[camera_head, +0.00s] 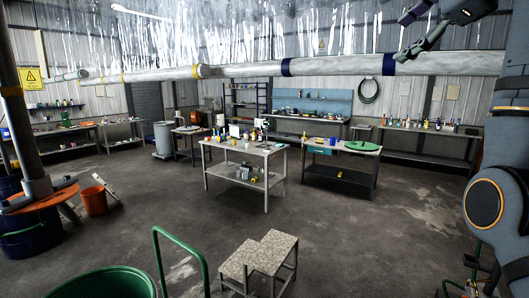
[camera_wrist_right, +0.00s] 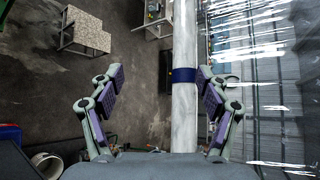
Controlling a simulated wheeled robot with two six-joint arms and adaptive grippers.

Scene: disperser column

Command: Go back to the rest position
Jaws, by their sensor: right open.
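My right gripper (camera_head: 403,38) is raised high at the top right of the head view, near the long overhead pipe (camera_head: 345,66). Its fingers are spread apart with nothing between them. The right wrist view shows the same gripper (camera_wrist_right: 159,75) with wide-open fingers. The pale pipe with its dark blue band (camera_wrist_right: 184,75) appears between and beyond them there; I cannot tell how far off it is. My left gripper is in neither view.
A two-step stool (camera_head: 262,258) stands low in the middle, beside a green rail (camera_head: 180,240) and a green drum (camera_head: 105,285). Worktables with bottles (camera_head: 247,150) stand further back. An orange bucket (camera_head: 94,201) and a blue drum (camera_head: 32,240) are at left. Concrete floor between is open.

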